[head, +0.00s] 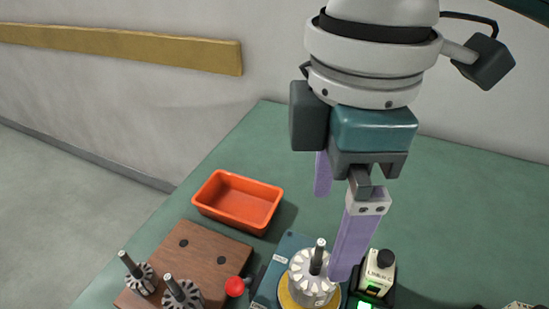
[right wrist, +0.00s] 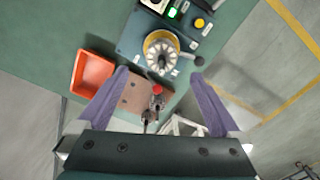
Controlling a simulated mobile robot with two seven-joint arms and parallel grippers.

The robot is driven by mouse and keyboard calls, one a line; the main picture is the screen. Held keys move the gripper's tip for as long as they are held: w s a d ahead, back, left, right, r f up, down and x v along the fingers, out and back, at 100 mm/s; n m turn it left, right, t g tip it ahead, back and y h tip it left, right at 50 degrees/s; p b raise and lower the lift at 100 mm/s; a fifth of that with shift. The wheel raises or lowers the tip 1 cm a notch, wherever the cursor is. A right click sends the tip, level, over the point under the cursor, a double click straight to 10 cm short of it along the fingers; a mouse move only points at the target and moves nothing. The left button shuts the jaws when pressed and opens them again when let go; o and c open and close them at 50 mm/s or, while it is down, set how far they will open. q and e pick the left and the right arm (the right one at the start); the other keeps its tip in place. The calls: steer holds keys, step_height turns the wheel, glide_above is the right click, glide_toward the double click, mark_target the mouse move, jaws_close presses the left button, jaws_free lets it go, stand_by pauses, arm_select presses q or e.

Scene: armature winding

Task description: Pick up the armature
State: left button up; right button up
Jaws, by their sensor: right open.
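A pale slotted armature with an upright steel shaft (head: 312,275) stands on a yellow ring of the blue winding machine (head: 267,293); it also shows in the right wrist view (right wrist: 161,58). Two darker armatures, one at the left (head: 138,275) and one nearer the middle (head: 182,293), stand upright on a brown wooden block (head: 212,254). My right gripper (head: 331,238) is open, with purple fingers apart and nothing between them, above the winding machine. In the right wrist view its fingertips (right wrist: 160,74) lie either side of the machine's armature, at a distance from it. My left gripper is not in view.
An empty orange tray (head: 238,203) sits behind the wooden block. A red knob (head: 235,286) is left of the machine, and a small labelled box with a black knob (head: 378,272) is right of it. The green table (head: 460,215) is mostly clear at the back right.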

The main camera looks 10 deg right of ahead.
mark_target(325, 243)
steer(key=f, duration=0.3)
steer(key=shift+s+a+f, duration=0.1)
steer(key=shift+s+f, duration=0.1)
steer(key=shift+f, duration=0.15)
step_height(325, 243, down, 6)
steer(key=shift+a+r+b, duration=0.15)
steer(key=shift+r+b, duration=0.1)
steer(key=shift+b, duration=0.1)
steer(key=shift+w+r, duration=0.1)
jaws_close()
